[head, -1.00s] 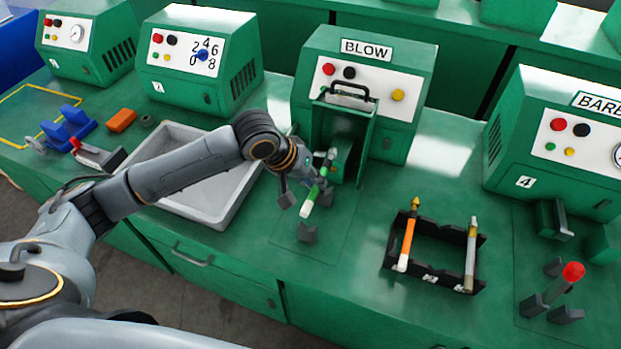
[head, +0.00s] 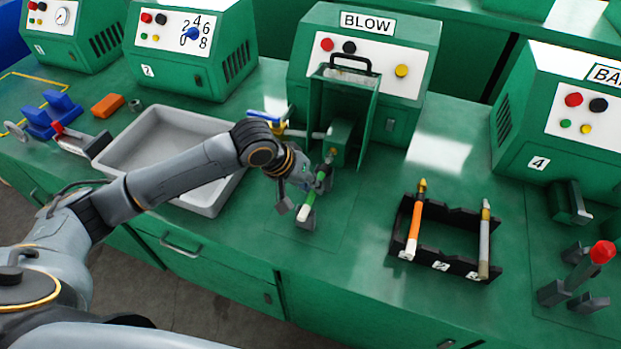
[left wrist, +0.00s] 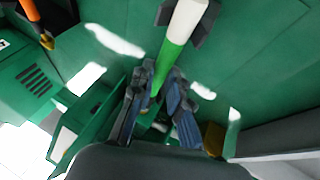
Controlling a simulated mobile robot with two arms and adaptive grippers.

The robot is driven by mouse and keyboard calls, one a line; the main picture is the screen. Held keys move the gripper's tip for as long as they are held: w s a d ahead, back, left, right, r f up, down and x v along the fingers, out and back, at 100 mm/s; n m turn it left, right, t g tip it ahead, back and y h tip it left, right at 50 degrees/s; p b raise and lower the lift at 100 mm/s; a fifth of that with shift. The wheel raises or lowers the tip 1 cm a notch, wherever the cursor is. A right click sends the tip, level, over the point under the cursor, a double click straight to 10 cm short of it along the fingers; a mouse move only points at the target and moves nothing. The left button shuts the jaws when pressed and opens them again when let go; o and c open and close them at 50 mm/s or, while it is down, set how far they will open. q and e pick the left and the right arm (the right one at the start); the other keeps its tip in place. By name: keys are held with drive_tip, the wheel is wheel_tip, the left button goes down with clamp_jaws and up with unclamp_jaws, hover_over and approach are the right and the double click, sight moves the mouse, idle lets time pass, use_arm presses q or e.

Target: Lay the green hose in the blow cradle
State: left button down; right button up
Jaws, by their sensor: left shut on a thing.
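The green hose (head: 317,193), green with a white near end, is held in my left gripper (head: 318,181) in front of the BLOW machine. It lies lengthwise toward the machine's opening. In the left wrist view the hose (left wrist: 174,53) runs between the two fingers of the gripper (left wrist: 157,88), which is shut on it. The blow cradle (head: 307,223) shows as a dark block under the hose's white end; it also shows in the left wrist view (left wrist: 207,16). I cannot tell whether the hose touches it. The cradle's far part is hidden by the gripper. My right gripper is out of view.
The BLOW machine (head: 300,85) has a raised guard (head: 361,110) close behind the gripper. A blue-handled valve (head: 270,119) is left of it. A black rack (head: 447,266) with an orange and a grey hose stands right. A grey tray (head: 118,151) is left, under my arm.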

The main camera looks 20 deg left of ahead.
use_arm(q)
drive_tip(key=shift+f, duration=0.15)
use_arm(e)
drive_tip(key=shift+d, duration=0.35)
use_arm(q)
drive_tip(key=c, duration=1.2)
unclamp_jaws()
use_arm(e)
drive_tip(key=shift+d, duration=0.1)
use_arm(q)
drive_tip(key=v, duration=1.2)
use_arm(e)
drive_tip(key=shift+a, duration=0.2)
